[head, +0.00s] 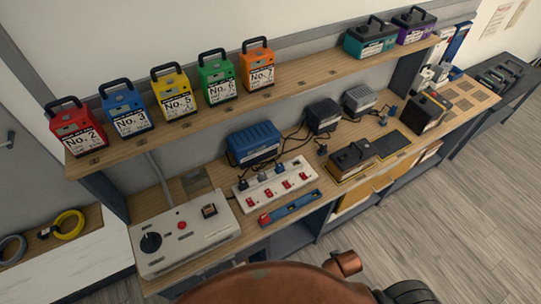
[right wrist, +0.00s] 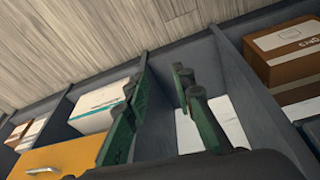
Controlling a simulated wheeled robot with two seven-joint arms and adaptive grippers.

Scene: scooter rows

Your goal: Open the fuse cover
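A pale grey control box (head: 185,235) lies on the bench at the lower left of the head view. It has a black knob, a red button and a small dark fuse block (head: 209,210). A see-through, brownish flap, which looks like the fuse cover (head: 197,182), stands raised at the box's back edge, behind the fuse block. My right gripper (right wrist: 163,78) shows in the right wrist view with its green fingers apart and nothing between them. It is over shelf compartments, with no control box in that view. My left gripper is in neither view.
A white power strip (head: 275,184) with red switches and a blue tool (head: 290,207) lie right of the box. A blue charger (head: 253,143) stands behind them. Numbered battery packs line the upper shelf (head: 290,92). A brown carton (right wrist: 288,55) sits in a lower compartment.

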